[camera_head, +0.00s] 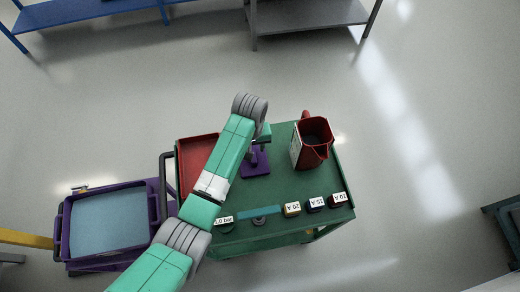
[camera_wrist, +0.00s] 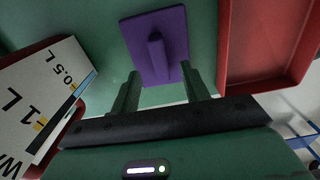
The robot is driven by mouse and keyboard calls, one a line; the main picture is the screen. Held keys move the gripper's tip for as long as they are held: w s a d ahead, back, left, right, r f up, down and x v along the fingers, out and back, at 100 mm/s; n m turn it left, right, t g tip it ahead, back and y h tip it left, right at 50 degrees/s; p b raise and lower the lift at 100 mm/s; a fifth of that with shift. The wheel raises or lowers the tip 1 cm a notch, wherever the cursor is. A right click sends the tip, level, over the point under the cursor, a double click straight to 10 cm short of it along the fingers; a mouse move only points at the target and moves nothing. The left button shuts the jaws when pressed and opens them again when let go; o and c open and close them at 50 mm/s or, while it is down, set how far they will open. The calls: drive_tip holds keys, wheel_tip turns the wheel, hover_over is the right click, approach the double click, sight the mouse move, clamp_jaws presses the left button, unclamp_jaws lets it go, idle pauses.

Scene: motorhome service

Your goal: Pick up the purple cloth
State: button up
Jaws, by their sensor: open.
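The purple cloth (camera_head: 262,169) lies flat on the green trolley top (camera_head: 283,184), with a raised ridge in its middle. It also shows in the wrist view (camera_wrist: 172,30) at the top centre, with the ridge pointing towards me. My gripper (camera_wrist: 162,84) is open, its two fingers apart on either side of the ridge's near end as seen in that view. Nothing shows between the fingertips except the cloth and trolley behind. In the head view my gripper (camera_head: 259,143) is over the cloth, and my arm hides part of it. I cannot tell the exact height gap.
A red jug (camera_head: 314,153) with a scale stands right of the cloth, close to my gripper. A red tray (camera_head: 196,163) lies left of it, partly behind my arm. Labelled small blocks (camera_head: 292,209) line the front edge. A purple cart (camera_head: 110,222) stands at left.

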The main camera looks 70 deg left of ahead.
wheel_tip(320, 180, down, 6)
drive_tip(key=shift+a+r+b, duration=0.15)
drive_tip(key=shift+b, duration=0.3)
drive_tip(key=shift+w, duration=0.1)
clamp_jaws()
